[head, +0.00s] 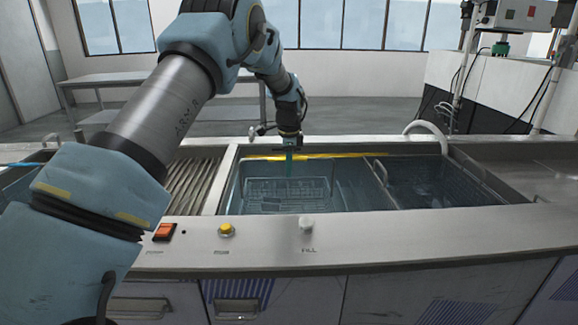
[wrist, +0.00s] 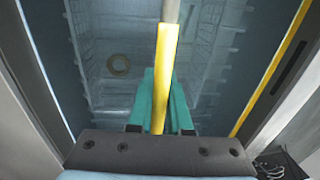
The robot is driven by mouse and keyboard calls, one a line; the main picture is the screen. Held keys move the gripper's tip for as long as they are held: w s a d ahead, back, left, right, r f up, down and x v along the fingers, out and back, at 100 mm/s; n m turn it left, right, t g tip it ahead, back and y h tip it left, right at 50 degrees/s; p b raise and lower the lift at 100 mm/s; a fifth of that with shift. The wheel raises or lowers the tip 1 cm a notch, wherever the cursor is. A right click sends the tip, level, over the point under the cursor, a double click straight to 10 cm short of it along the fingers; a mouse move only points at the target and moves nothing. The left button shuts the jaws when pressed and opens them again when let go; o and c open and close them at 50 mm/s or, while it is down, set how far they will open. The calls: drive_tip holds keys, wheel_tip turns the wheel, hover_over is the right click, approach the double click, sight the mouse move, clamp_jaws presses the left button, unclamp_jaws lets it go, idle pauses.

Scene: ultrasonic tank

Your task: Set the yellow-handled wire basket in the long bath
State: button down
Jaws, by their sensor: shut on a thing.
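My gripper (head: 289,152) is over the left part of the long bath (head: 232,190), pointing down. In the wrist view its teal fingers (wrist: 160,100) are shut on the yellow handle (wrist: 163,75), with a grey rod running on beyond the yellow grip. The wire basket (head: 288,192) hangs below my gripper, inside the bath walls; its mesh also shows in the wrist view (wrist: 205,70). A brass-coloured ring (wrist: 119,65) shows inside the basket outline. I cannot tell whether the basket touches the bath floor.
A dark wire basket (head: 440,185) with a grey handle sits in the right part of the tank. A yellow strip (head: 335,156) runs along the far edge. A ribbed drainboard (head: 185,185) lies left. A fill knob (head: 307,224) and buttons line the front rim. A curved pipe (head: 428,127) stands behind.

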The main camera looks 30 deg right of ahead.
drive_tip(key=shift+r, duration=0.1)
drive_tip(key=c, duration=1.3)
unclamp_jaws()
drive_tip(key=o, duration=0.5)
drive_tip(key=shift+c, duration=0.2)
